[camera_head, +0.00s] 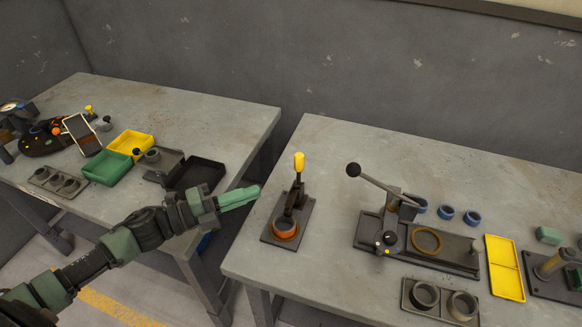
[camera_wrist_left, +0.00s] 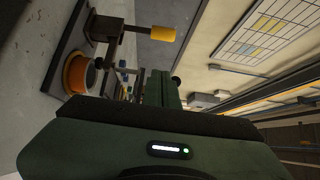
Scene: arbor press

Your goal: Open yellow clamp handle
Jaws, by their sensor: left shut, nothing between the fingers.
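The clamp's yellow handle (camera_head: 299,162) stands upright on a dark toggle clamp (camera_head: 295,199) near the left end of the right-hand table. An orange ring part (camera_head: 285,228) sits under the clamp on its dark base plate (camera_head: 303,222). My left gripper (camera_head: 258,189), with green fingers, is shut and empty. In the head view it is left of the clamp and apart from the handle. In the left wrist view the yellow handle (camera_wrist_left: 161,34) and the orange ring (camera_wrist_left: 79,74) show beyond the gripper body. My right gripper is not in view.
An arbor press (camera_head: 418,238) with a black-knobbed lever (camera_head: 353,169) stands right of the clamp. Blue rings (camera_head: 445,212) and a yellow tray (camera_head: 504,268) lie farther right. The left table (camera_head: 180,105) holds bins. A gap separates the tables.

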